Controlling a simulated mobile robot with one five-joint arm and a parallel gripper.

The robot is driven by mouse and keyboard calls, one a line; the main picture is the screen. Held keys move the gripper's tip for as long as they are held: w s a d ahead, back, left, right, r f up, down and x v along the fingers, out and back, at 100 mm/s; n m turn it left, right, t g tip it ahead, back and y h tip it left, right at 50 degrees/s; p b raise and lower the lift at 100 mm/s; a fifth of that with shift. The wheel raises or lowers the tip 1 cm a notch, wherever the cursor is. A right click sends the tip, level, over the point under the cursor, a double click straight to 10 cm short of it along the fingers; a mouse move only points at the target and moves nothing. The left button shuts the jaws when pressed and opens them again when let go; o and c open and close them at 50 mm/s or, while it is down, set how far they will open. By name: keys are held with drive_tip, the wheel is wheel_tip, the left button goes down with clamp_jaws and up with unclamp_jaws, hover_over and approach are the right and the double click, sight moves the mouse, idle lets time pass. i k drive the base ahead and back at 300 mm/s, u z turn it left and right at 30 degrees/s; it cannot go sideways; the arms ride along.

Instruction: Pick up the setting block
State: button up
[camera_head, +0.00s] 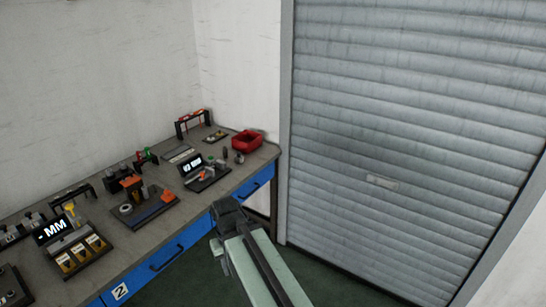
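My gripper (227,211) is the dark end of my pale green arm, low in the middle of the head view. It is in front of the workbench's front edge, apart from the items on the bench. Its fingers are too small and dark to tell whether they are open or shut. I cannot tell for sure which of the many small items is the setting block. Several small parts stand on the workbench (112,258), among them a dark tray with orange pieces (150,210) and a stand with a lit display (193,167).
A red bin (247,140) sits at the bench's far right end. A black-framed rack (193,122) stands at the back. A display reading "MM" (54,229) is at left. Blue drawers (168,258) line the bench front. A grey roller shutter (400,140) fills the right; green floor lies below.

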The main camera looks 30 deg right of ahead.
sight(239, 159)
drive_tip(key=z, duration=0.35)
drive_tip(key=k, duration=0.45)
drive_tip(key=z, duration=0.15)
drive_tip(key=i, duration=0.9)
drive_tip(key=u, duration=0.45)
drive_tip(key=i, duration=0.6)
drive_tip(key=u, duration=0.55)
